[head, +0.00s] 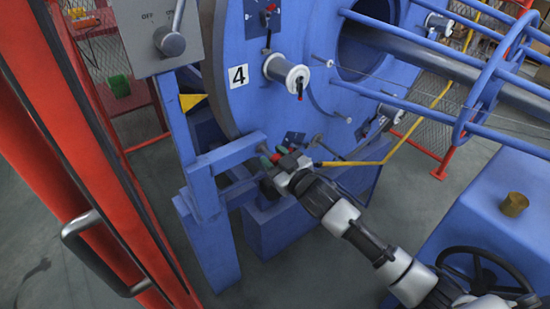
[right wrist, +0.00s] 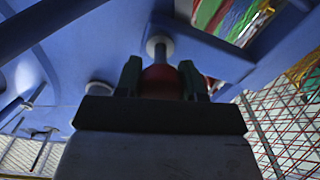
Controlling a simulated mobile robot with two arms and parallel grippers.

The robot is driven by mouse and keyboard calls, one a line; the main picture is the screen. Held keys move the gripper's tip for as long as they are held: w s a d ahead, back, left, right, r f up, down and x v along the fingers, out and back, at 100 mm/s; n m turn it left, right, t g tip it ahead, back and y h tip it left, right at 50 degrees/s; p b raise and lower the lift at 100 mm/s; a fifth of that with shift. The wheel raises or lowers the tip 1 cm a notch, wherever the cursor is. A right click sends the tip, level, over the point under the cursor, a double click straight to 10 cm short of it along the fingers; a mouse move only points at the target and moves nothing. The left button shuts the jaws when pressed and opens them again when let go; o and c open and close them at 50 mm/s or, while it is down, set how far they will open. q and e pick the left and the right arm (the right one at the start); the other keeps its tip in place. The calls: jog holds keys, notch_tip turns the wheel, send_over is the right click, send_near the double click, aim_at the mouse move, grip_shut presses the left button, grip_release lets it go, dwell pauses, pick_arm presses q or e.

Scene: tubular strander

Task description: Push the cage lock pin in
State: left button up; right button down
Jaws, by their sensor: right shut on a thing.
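The cage lock pin has a red knob (head: 281,151) at the blue frame post below the big blue cage disc (head: 236,110). My right gripper (head: 274,157) is shut on this knob. In the right wrist view the red knob (right wrist: 161,80) sits between the two dark green fingertips, and a grey metal shaft (right wrist: 159,46) runs on from it toward a blue surface. How deep the pin sits cannot be told. My left gripper is not in view.
An open red door frame (head: 75,160) with a grey handle stands at the left. A grey switch box (head: 160,35) hangs above the blue post. A yellow bar (head: 400,140) and blue cage rods lie to the right. A blue housing (head: 490,210) with a black handwheel stands at lower right.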

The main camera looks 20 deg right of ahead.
aim_at(269, 154)
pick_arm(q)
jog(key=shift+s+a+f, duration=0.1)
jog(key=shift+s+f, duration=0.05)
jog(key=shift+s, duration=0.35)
pick_arm(e)
jog(key=x, duration=0.3)
jog(key=shift+r, duration=0.1)
jog(key=c, duration=1.1)
grip_release()
jog(key=o, duration=0.4)
jog(key=shift+w+a, duration=0.1)
jog(key=shift+w, duration=0.05)
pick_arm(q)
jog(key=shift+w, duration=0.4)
pick_arm(e)
jog(key=shift+o, duration=0.2)
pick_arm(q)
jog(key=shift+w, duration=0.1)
